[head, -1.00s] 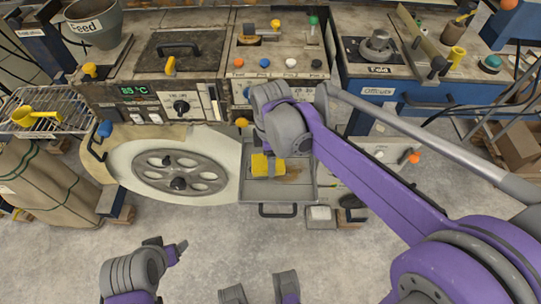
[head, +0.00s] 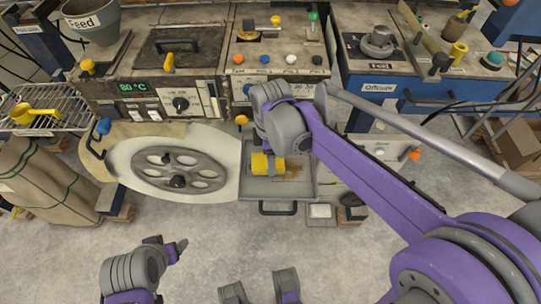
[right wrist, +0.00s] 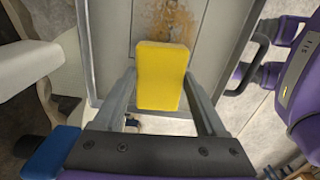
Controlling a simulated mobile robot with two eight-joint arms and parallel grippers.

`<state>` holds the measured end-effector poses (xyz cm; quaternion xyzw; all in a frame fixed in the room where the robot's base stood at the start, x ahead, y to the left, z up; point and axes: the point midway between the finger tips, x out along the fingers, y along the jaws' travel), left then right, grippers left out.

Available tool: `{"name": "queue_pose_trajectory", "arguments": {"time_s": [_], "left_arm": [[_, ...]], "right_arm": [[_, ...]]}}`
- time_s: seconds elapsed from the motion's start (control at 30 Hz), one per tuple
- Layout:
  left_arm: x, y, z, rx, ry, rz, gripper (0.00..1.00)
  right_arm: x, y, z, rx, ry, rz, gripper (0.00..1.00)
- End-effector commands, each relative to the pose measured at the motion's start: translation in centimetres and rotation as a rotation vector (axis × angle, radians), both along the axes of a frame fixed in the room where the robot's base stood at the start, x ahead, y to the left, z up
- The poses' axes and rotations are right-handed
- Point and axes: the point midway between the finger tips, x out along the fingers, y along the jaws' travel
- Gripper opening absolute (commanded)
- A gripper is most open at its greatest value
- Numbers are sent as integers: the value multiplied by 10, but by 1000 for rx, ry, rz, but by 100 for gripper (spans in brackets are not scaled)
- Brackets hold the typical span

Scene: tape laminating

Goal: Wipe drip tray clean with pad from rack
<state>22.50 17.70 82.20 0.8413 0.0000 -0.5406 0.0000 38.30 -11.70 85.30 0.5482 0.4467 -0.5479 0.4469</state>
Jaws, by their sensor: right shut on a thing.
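The drip tray (head: 305,190) is a grey open tray with a front handle, pulled out below the machine. A brown stain (head: 293,171) lies on its floor, right of the pad in the head view. The stain also shows beyond the pad in the right wrist view (right wrist: 172,22). My right gripper (right wrist: 160,95) is shut on the yellow pad (right wrist: 162,65), with a finger on each side. The pad also shows over the tray in the head view (head: 261,165). I cannot tell whether it touches the floor. My left gripper (head: 178,250) is at lower left, away from the tray; its jaws are unclear.
A large pale housing with a grey wheel (head: 180,171) stands just left of the tray. The machine front with knobs (head: 180,104) rises behind it. Bare floor lies in front.

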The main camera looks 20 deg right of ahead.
Motion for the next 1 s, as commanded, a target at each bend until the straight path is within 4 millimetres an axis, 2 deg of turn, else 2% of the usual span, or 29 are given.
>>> {"name": "queue_pose_trajectory", "arguments": {"time_s": [0.77, 1.0], "left_arm": [[-1, 0, -9, 0, 3, 0, 71], [0, 0, -7, 0, 2, 0, 71]], "right_arm": [[0, 0, -14, 0, 0, 0, 29], [-3, -12, -13, 0, 0, -3, 29]]}}
